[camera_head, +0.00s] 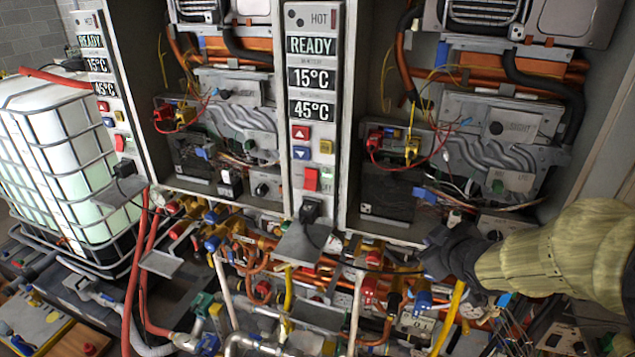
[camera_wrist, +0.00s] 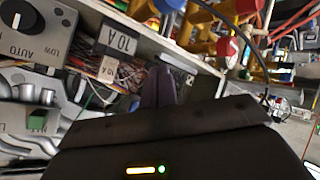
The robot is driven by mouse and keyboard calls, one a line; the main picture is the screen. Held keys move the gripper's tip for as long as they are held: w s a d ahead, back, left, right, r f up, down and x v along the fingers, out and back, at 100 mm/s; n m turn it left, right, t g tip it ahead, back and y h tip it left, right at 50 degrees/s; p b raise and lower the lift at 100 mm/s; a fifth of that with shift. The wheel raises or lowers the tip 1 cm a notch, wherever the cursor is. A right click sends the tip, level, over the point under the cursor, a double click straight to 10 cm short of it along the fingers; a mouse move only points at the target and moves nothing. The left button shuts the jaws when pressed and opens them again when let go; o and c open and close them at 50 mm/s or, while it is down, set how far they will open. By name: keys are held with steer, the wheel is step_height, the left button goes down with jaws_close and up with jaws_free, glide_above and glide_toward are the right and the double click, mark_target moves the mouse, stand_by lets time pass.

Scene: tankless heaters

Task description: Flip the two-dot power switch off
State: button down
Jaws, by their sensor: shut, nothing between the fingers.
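The centre control panel (camera_head: 313,130) has two dark dots near its top and reads HOT, READY, 15°C and 45°C. Its red rocker power switch (camera_head: 311,179) sits low on the panel, beside a small light label. Which way the switch is tilted is hard to tell. My gripper (camera_head: 428,262) is right of and below this switch, in front of the lower edge of the right heater, well apart from the panel. In the wrist view my gripper (camera_wrist: 160,88) is shut and empty, pointing at wires and labels. The switch does not show clearly there.
A left control panel (camera_head: 98,75) has its own red switch (camera_head: 120,143). Open heater cabinets with wires and pipes flank the centre panel. A grey shelf (camera_head: 303,243) with a black plug juts out below it. Dense valves and hoses fill the space beneath. A caged white tank (camera_head: 60,150) stands left.

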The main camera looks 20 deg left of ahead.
mark_target(310, 180)
steer(key=s+a+r+n+g+y, duration=0.1)
steer(key=a+r+n+g+y, duration=0.2)
steer(key=a+r+n+y, duration=0.2)
steer(key=s+a+r+n+g+y, duration=0.2)
steer(key=a+r+n+y, duration=0.3)
steer(key=a+n, duration=0.5)
steer(key=n+g+y, duration=0.1)
steer(key=y, duration=0.1)
steer(key=shift+s+a+r+y, duration=0.3)
steer(key=shift+a, duration=0.1)
steer(key=w+a+f+p, duration=0.3)
steer(key=w+a+p, duration=0.3)
steer(key=a, duration=0.3)
steer(key=shift+w+f+p, duration=0.15)
steer(key=shift+w+p, duration=0.05)
steer(key=shift+p, duration=0.2)
